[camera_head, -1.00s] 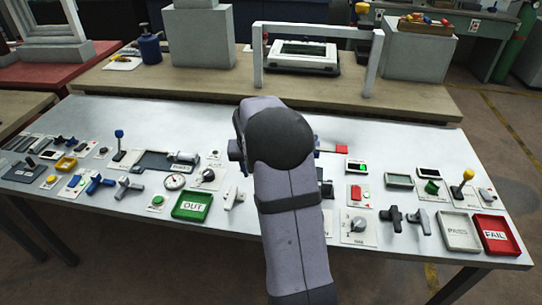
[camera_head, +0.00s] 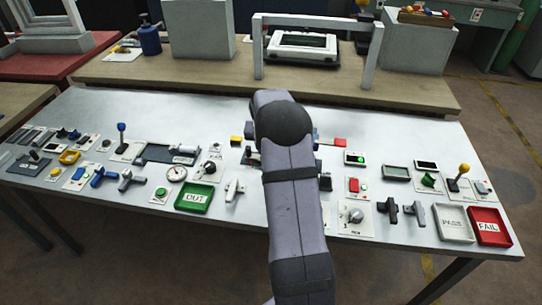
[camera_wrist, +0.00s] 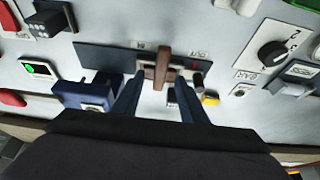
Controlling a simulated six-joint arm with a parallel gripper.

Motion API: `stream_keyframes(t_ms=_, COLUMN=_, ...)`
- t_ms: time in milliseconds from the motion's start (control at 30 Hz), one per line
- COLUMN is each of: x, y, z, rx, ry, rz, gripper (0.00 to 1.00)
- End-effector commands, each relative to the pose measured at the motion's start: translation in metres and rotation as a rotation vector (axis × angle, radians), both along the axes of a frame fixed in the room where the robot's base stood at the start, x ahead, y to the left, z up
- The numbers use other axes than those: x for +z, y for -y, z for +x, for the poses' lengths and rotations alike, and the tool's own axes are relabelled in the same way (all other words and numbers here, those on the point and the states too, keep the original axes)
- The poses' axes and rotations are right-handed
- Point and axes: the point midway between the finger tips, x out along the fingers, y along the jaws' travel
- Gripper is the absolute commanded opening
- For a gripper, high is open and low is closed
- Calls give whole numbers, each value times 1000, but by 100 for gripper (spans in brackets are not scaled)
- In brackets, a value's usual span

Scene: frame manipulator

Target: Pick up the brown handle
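The brown handle (camera_wrist: 162,68) shows in the wrist view, upright in a slotted plate (camera_wrist: 110,57) on the panel. My gripper (camera_wrist: 160,82) is open, with one dark blue finger on each side of the handle. In the picture the handle appears between the fingertips, with gaps to both sides; I cannot tell the depth between them. In the head view my arm hides the handle and most of the gripper.
A blue block (camera_wrist: 88,92) sits close to the left finger and a small yellow piece (camera_wrist: 210,99) to the right. A dark knob (camera_wrist: 272,54) lies farther right. In the head view, the green OUT tray (camera_head: 208,187) and red FAIL tray (camera_head: 488,240) stand near the front edge.

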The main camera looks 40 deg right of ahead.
Motion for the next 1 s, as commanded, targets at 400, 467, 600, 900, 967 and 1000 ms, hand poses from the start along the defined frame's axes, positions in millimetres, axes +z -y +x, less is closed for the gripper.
stream_keyframes(t_ms=400, x=-37, y=11, z=11, rx=0, ry=-1, rz=1, gripper=39)
stream_keyframes(t_ms=467, x=-41, y=12, z=12, rx=0, ry=-2, rz=2, gripper=39)
stream_keyframes(t_ms=600, x=-45, y=13, z=13, rx=0, ry=-1, rz=1, gripper=39)
stream_keyframes(t_ms=900, x=-45, y=13, z=13, rx=0, ry=-1, rz=1, gripper=15)
stream_keyframes(t_ms=967, x=-45, y=13, z=13, rx=0, ry=-1, rz=1, gripper=1)
stream_keyframes(t_ms=1000, x=-45, y=13, z=13, rx=0, ry=-1, rz=1, gripper=0)
